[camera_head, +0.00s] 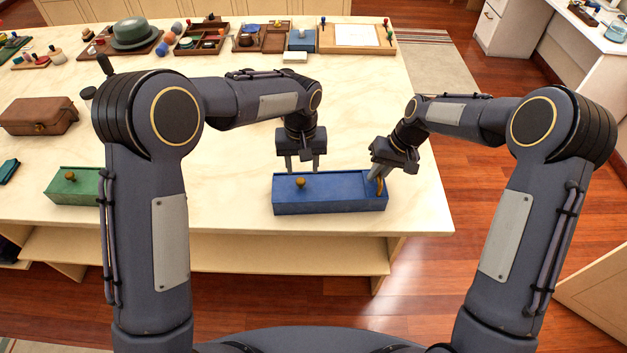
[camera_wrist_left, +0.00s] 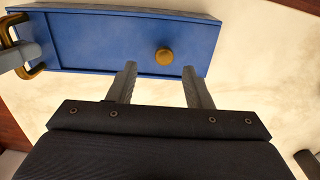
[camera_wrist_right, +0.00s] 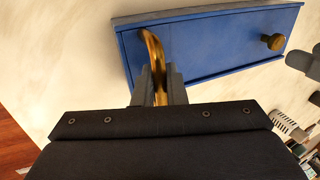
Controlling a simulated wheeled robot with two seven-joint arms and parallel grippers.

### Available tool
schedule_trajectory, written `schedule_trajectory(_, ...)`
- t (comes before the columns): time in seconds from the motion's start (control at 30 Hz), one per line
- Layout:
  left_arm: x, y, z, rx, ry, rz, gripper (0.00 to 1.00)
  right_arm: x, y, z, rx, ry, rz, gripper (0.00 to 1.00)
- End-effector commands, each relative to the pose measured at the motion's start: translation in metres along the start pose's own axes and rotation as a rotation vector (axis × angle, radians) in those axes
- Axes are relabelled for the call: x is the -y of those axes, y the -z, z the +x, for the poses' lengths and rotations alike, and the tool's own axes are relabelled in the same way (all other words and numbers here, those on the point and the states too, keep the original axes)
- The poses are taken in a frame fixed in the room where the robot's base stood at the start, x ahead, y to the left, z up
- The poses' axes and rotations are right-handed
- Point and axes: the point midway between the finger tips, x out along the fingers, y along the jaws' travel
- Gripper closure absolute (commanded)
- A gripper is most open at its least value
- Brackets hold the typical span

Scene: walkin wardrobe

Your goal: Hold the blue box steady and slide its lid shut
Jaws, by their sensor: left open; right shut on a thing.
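The blue box (camera_head: 330,200) lies lengthwise near the table's front edge. Its blue lid (camera_wrist_left: 105,40) has a round brass knob (camera_wrist_left: 164,56) towards the end away from the brass handle; no open gap in the top is clearly visible. My left gripper (camera_head: 302,168) is open and empty, pointing down at the box's far side; its fingertips (camera_wrist_left: 159,68) are beside the knob, not closed around it. My right gripper (camera_wrist_right: 157,80) is shut on the curved brass handle (camera_wrist_right: 154,55) at the box's right end. The fingers partly hide the handle.
A green box (camera_head: 75,186) with a knob stands to the left, and a brown case (camera_head: 38,116) behind it. Trays and a hat (camera_head: 133,32) line the back. The marble top (camera_head: 240,205) around the blue box is clear; its right edge is close.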

Motion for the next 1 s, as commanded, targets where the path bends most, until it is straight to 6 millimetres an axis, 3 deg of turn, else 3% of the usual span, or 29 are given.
schedule_trajectory(0.03,0.000,0.000,0.000,0.000,0.000,0.000,0.55,0.001,0.000,0.000,0.002,0.001,-0.001,1.00)
schedule_trajectory(0.07,0.000,0.000,0.000,0.000,0.000,0.000,0.55,0.001,-0.001,0.000,0.002,0.001,-0.001,0.85)
schedule_trajectory(0.23,0.000,0.000,0.000,0.000,0.000,0.000,0.55,0.000,0.000,0.000,0.002,0.000,-0.001,0.63)
schedule_trajectory(0.5,0.000,0.000,0.000,0.000,0.000,0.000,0.55,0.000,0.000,-0.001,0.001,0.000,0.000,0.63)
schedule_trajectory(0.63,0.000,0.000,0.000,0.000,0.000,0.000,0.55,0.000,0.001,-0.011,-0.003,0.000,0.000,0.63)
schedule_trajectory(1.0,0.000,0.000,0.000,0.000,0.000,0.000,0.55,0.000,0.001,-0.085,-0.004,0.000,0.000,0.63)
